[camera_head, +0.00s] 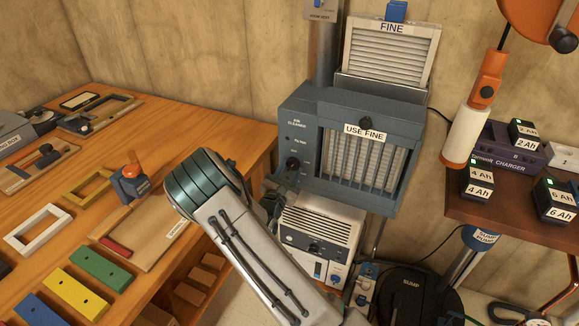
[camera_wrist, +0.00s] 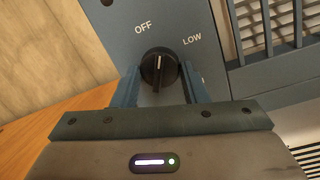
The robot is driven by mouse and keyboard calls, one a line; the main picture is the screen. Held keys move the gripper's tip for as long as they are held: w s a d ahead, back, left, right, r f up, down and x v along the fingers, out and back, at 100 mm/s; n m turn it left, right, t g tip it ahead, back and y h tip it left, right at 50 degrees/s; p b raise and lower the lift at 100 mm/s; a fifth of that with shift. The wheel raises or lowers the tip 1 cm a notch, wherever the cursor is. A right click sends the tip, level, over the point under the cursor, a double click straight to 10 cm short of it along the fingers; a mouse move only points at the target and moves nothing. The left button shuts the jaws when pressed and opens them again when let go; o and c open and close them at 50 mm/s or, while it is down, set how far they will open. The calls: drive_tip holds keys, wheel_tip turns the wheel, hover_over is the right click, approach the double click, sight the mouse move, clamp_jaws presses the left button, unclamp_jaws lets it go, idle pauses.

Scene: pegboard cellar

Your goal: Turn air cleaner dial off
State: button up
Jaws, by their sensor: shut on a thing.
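The air cleaner (camera_head: 300,108) is a blue-grey box with a slatted front and a "USE FINE" label. Its black dial (camera_wrist: 158,68) sits between my two blue fingers in the wrist view, with OFF printed above left and LOW above right. The dial's white mark points nearly straight up in that view, between the two words and nearer OFF. My gripper (camera_wrist: 160,88) is shut on the dial. In the head view the dial (camera_head: 292,164) shows at the box's lower left, and my arm hides most of the gripper.
A wooden bench (camera_head: 235,135) with blocks and frames lies to the left. A white unit (camera_head: 320,229) stands below the air cleaner. A framed filter marked FINE (camera_head: 390,47) stands above it. On the right are a charger shelf (camera_head: 500,212) with batteries and a hanging orange-and-white tool (camera_head: 470,125).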

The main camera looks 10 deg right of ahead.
drive_tip(key=n+p, duration=0.2)
drive_tip(key=n, duration=0.1)
drive_tip(key=shift+r+n+y, duration=0.15)
drive_tip(key=shift+n+y, duration=0.15)
drive_tip(key=shift+n, duration=0.1)
drive_tip(key=shift+s+d+n+y+p, duration=0.1)
drive_tip(key=shift+n+y+p, duration=0.2)
drive_tip(key=shift+n+p, duration=0.9)
drive_tip(key=shift+n, duration=0.3)
drive_tip(key=o, duration=1)
drive_tip(key=shift+c, duration=0.2)
drive_tip(key=v, duration=1.4)
drive_tip(key=shift+b, duration=0.45)
drive_tip(key=shift+d, duration=0.15)
